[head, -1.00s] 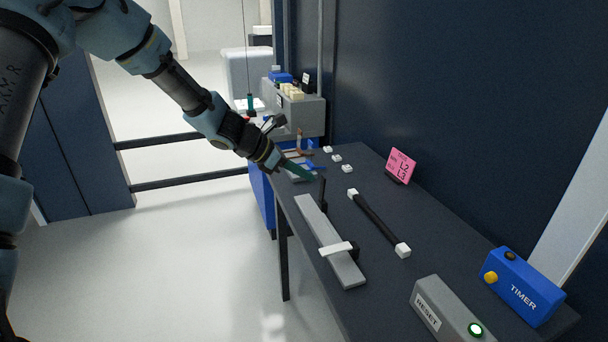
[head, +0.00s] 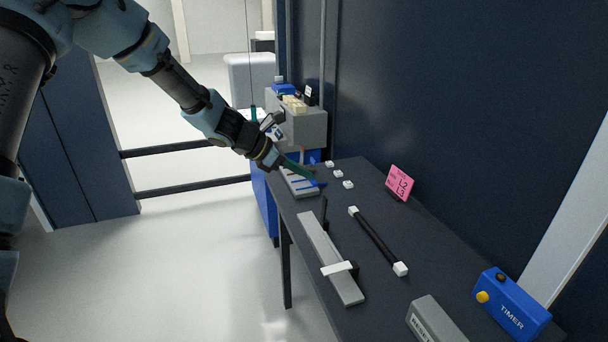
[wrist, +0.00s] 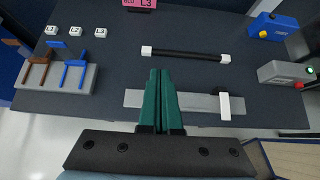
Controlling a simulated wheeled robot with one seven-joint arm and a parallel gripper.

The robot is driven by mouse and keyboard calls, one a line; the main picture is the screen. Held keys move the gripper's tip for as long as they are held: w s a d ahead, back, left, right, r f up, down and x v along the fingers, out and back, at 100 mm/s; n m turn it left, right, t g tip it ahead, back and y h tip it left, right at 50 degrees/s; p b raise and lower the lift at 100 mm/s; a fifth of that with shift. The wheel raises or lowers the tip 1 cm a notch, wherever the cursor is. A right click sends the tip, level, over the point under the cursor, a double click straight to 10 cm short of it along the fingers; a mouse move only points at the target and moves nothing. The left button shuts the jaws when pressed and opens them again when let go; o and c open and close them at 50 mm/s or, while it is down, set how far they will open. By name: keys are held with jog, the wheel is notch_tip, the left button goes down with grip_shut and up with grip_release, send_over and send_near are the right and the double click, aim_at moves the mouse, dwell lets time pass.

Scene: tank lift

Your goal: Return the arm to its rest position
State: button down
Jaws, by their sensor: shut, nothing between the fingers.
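My gripper (head: 297,168) is at the end of my arm, above the left edge of the dark table (head: 378,236) in the head view. In the wrist view my gripper (wrist: 160,76) shows its two green fingers side by side, closed together with nothing between them. The fingers overlap part of the grey bar with a white slider (wrist: 224,105) in that view. My arm reaches in from the upper left of the head view.
On the table are a grey bar (head: 322,246), a black rod with white ends (head: 378,240), a pink sign (head: 400,183), a blue timer box (head: 510,305) and a grey reset box (head: 436,322). A grey rack (wrist: 56,79) holds brown and blue pieces. Open floor lies left.

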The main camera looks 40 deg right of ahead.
jog(key=shift+a+r, duration=0.2)
jog(key=shift+r, duration=1.15)
jog(key=w+a+f+m+t+y+b, duration=0.1)
jog(key=w+a+f+m+y, duration=0.15)
jog(key=a, duration=0.55)
jog(key=w+a+f+m+t+y+b, duration=0.1)
jog(key=w+a+m, duration=0.2)
jog(key=a, duration=0.6)
jog(key=s+a+m+t+y+b, duration=0.1)
jog(key=a+m+y, duration=0.1)
jog(key=a, duration=0.9)
jog(key=s+a+m+t+y+b, duration=0.1)
jog(key=a+m, duration=0.3)
jog(key=a, duration=0.8)
jog(key=s+a+m+t+y+b, duration=0.1)
jog(key=s+a+m+y, duration=0.1)
jog(key=a, duration=1)
jog(key=shift+s+f+m+y, duration=0.25)
jog(key=shift+m+y, duration=0.1)
jog(key=shift+m, duration=0.4)
